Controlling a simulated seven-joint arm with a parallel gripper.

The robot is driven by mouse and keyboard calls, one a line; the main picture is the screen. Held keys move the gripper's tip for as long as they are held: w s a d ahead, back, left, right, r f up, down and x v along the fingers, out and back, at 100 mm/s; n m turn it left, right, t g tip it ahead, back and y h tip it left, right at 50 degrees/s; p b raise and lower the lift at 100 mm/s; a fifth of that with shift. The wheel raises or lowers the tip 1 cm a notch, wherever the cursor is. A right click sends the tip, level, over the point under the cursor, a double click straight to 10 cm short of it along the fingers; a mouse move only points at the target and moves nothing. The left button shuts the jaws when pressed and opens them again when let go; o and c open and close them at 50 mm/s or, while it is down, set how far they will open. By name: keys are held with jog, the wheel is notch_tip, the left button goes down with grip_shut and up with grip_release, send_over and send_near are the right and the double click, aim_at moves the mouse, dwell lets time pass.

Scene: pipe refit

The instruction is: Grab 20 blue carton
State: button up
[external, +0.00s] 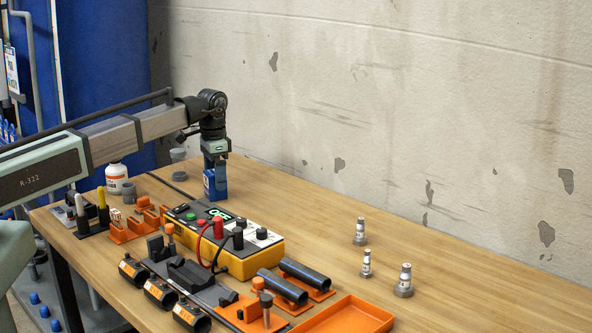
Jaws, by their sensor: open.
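The blue carton (211,191) stands upright on the wooden table, towards the back near the wall. A pale label shows on its left face, too small to read. My gripper (216,172) points straight down at the carton, with its fingers at the carton's upper part. The jaws are open. A finger hides part of the carton's top, and I cannot tell whether the fingers touch it.
A yellow meter box (236,262) with red and black knobs stands in front of the carton. Orange fixtures (125,230) and a white bottle (117,180) are to the left. Dark pipes (305,274) lie in front. Several grey fittings (360,232) stand right. The table between carton and fittings is clear.

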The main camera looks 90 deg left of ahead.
jog(key=shift+f, duration=1.75)
jog(key=c, duration=1.1)
